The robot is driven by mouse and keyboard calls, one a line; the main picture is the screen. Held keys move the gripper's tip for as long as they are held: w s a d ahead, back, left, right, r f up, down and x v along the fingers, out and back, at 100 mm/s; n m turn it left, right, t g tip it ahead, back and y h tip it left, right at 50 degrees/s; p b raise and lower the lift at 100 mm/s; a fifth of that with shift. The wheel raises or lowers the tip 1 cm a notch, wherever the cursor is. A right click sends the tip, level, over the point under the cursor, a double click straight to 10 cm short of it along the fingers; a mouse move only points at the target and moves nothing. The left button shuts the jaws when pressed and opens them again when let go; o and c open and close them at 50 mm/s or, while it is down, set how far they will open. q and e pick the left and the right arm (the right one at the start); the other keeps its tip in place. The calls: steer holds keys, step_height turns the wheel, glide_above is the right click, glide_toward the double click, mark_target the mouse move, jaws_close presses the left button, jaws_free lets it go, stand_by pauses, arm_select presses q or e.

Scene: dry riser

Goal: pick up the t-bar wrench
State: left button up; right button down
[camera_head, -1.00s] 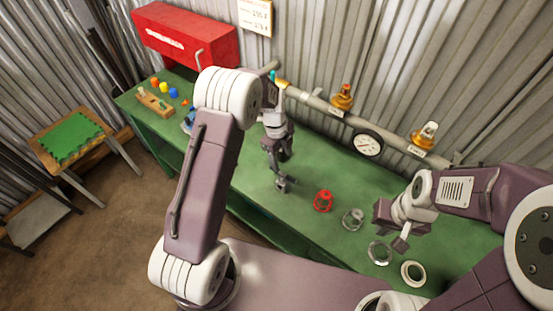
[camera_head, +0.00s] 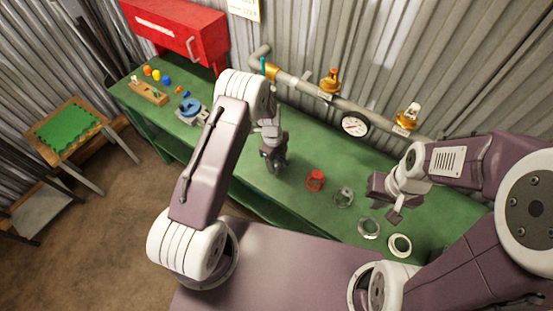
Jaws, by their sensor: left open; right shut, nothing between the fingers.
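I cannot make out the t-bar wrench for certain in the head view. My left gripper (camera_head: 272,163) is over the green bench, left of the red cage-like part (camera_head: 315,181). It is open, and its fingertips are hard to make out from above. My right gripper (camera_head: 394,213) is shut and empty over the right part of the bench, just right of a clear cage-like part (camera_head: 343,196). My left arm hides part of the bench between the blue device (camera_head: 191,107) and the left gripper.
The green bench (camera_head: 330,150) runs along a corrugated wall. A pipe (camera_head: 300,88) carries brass fittings and a gauge (camera_head: 355,125). Two rings (camera_head: 399,245) lie near the right front. A red cabinet (camera_head: 176,27), wooden block (camera_head: 149,93) and green-topped stool (camera_head: 67,131) are at left.

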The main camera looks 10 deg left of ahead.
arm_select(q)
steer(key=shift+w+a+f, duration=0.1)
steer(key=shift+w+f, duration=0.05)
steer(key=shift+f, duration=0.35)
jaws_close()
steer(key=shift+r, duration=0.1)
